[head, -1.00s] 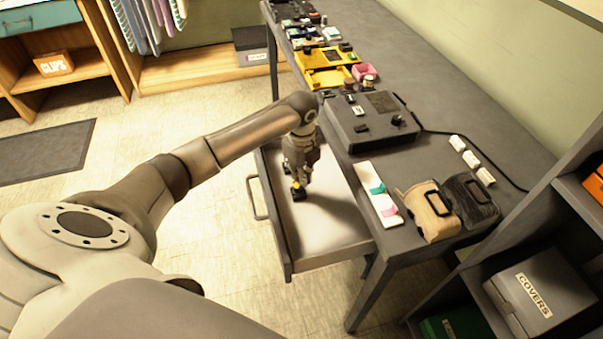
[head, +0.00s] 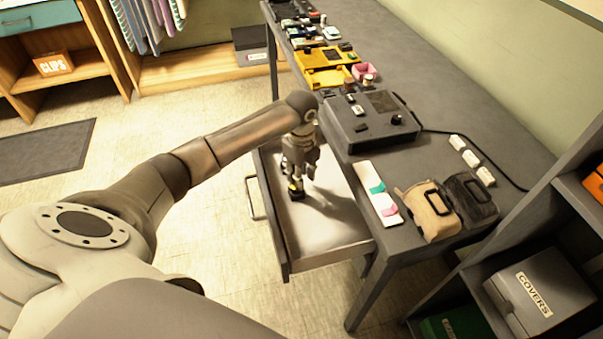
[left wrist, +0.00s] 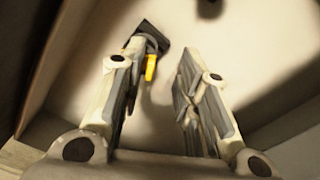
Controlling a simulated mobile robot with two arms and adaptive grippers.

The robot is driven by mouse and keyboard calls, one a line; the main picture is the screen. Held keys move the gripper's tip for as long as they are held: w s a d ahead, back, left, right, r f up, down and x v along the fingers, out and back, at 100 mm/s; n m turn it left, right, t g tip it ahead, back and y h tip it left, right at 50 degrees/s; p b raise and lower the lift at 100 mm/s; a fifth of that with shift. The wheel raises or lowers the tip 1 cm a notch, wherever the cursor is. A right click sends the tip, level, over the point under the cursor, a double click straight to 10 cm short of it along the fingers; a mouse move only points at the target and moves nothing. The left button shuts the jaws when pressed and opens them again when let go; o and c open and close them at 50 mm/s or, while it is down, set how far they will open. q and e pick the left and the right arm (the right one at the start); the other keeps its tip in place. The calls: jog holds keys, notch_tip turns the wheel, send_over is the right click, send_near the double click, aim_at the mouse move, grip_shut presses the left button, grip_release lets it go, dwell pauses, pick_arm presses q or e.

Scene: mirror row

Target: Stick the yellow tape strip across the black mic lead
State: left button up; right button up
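My left gripper (head: 301,176) reaches down into the open drawer of the grey table. In the left wrist view its fingers (left wrist: 166,66) stand apart with nothing between the tips. A small black item (head: 297,194) with a yellow part lies at the fingers. In the left wrist view the black item (left wrist: 150,36) is at the left fingertip, with its yellow piece (left wrist: 151,68) beside that finger's inner side. I cannot tell whether the yellow piece is the tape strip. A black cable (head: 512,181) runs from the grey device along the table; I cannot tell if it is the mic lead.
The drawer (head: 330,235) is pulled out, with a raised front and sides. On the table are the grey device (head: 370,122), a white strip with coloured tabs (head: 378,193), a tan pouch (head: 427,213), a black pouch (head: 470,199) and white blocks (head: 471,159). Bare tabletop lies behind them.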

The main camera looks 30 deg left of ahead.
pick_arm(q)
notch_tip(320, 180, up, 12)
dwell(0.6)
